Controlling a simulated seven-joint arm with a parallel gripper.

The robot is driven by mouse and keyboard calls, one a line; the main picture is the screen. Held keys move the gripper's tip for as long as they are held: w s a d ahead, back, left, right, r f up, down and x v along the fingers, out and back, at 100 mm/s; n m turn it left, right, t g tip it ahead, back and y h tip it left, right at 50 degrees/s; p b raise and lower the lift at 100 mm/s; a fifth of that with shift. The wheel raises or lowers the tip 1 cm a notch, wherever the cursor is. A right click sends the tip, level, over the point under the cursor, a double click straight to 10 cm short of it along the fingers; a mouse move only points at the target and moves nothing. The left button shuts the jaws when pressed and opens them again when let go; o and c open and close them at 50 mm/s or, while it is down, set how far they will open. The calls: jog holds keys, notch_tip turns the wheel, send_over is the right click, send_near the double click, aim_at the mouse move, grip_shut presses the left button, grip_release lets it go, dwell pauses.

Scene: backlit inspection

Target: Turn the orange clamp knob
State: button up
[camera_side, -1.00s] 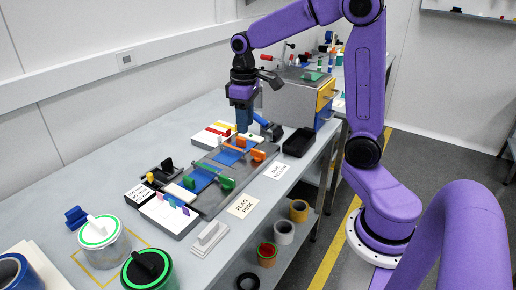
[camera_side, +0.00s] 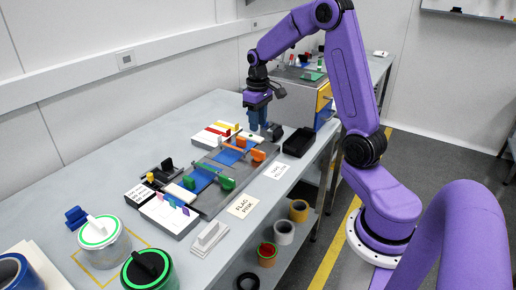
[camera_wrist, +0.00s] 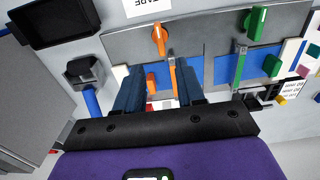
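The orange clamp knob (camera_side: 258,155) stands on the grey fixture (camera_side: 212,206), at the right end of an orange bar (camera_side: 236,149). In the wrist view the same knob (camera_wrist: 159,38) is upright above the fingertips, near the top centre. The orange bar (camera_wrist: 172,77) runs down from it between my fingers. A second orange knob (camera_wrist: 151,82) shows lower, between the fingers. My gripper (camera_wrist: 154,65) is open, its two blue fingers apart. In the side view my gripper (camera_side: 258,126) points down above and behind the orange knob, not touching it.
A green clamp with a green knob (camera_wrist: 257,22) is beside the orange one on the same fixture. A black tray (camera_side: 298,142) lies to the right of the gripper. A grey cabinet (camera_side: 291,95) stands behind.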

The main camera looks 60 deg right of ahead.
aim_at(258, 151)
notch_tip(258, 151, down, 10)
jog(key=shift+f, duration=0.25)
dwell(0.3)
grip_shut()
